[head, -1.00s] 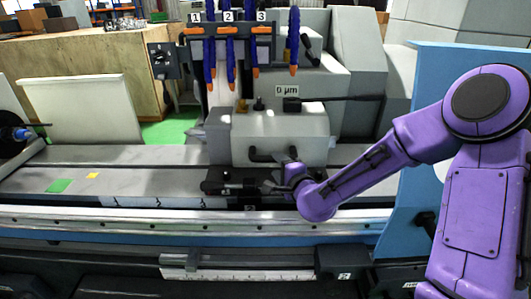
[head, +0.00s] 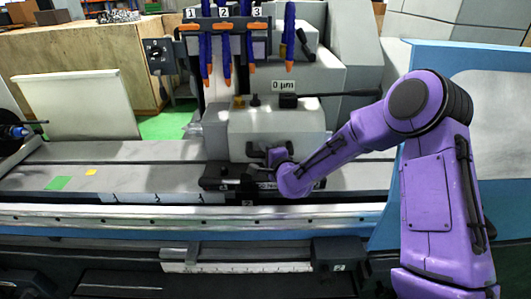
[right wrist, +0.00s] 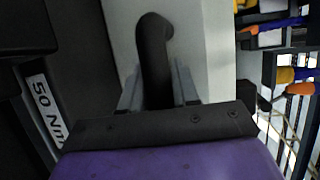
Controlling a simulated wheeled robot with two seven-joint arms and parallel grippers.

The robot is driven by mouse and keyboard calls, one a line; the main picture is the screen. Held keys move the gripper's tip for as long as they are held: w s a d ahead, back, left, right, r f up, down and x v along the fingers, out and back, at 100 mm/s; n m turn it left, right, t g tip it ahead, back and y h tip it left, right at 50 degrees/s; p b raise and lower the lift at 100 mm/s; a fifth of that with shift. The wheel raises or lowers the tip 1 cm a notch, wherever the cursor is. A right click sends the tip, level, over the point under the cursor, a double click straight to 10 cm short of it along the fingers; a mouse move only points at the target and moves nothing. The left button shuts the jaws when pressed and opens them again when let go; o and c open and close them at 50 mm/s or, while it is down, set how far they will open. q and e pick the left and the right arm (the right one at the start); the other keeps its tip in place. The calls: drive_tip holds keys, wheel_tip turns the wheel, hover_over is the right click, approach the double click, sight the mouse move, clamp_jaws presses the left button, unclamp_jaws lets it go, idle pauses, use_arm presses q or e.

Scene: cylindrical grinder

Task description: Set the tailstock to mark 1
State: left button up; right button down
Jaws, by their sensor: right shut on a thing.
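The tailstock (head: 285,120) is a grey block on a black base (head: 215,180), standing on the machine bed. A strip with marks (head: 157,198) that look like 1, 2 and 3 runs along the bed's front; the base's left end is near the rightmost of these. My right gripper (head: 276,156) is shut on the black handle (right wrist: 153,55) on the tailstock's front. In the right wrist view the handle stands between the two grey fingers. The gripper covers part of the handle in the head view. My left gripper is not in view.
Blue hoses (head: 226,60) with orange tips hang above the tailstock under labels 1, 2, 3. A black lever (head: 340,95) sticks out right. The bed (head: 130,165) left of the tailstock is clear, apart from flat green (head: 59,183) and yellow patches.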

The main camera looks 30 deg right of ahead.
sight(255, 156)
drive_tip(key=shift+w+a, duration=0.2)
drive_tip(key=shift+a, duration=0.2)
drive_tip(key=w+a, duration=0.1)
drive_tip(key=w+a+b, duration=0.1)
drive_tip(key=a, duration=0.1)
drive_tip(key=shift+w+a, duration=0.1)
drive_tip(key=shift+a, duration=0.2)
drive_tip(key=shift+w+a, duration=0.3)
drive_tip(key=c, duration=0.9)
unclamp_jaws()
drive_tip(key=shift+s+d, duration=0.1)
drive_tip(key=shift+d, duration=0.1)
drive_tip(key=shift+c, duration=0.2)
drive_tip(key=shift+s+d, duration=0.4)
drive_tip(key=shift+d, duration=0.15)
drive_tip(key=shift+s+a, duration=0.1)
drive_tip(key=shift+a, duration=0.1)
drive_tip(key=b+v, duration=0.1)
drive_tip(key=v, duration=0.6)
drive_tip(key=b+v, duration=0.1)
drive_tip(key=v, duration=0.2)
drive_tip(key=shift+s+d+r+b, duration=0.1)
drive_tip(key=shift+s+d+b, duration=0.15)
drive_tip(key=shift+b, duration=0.1)
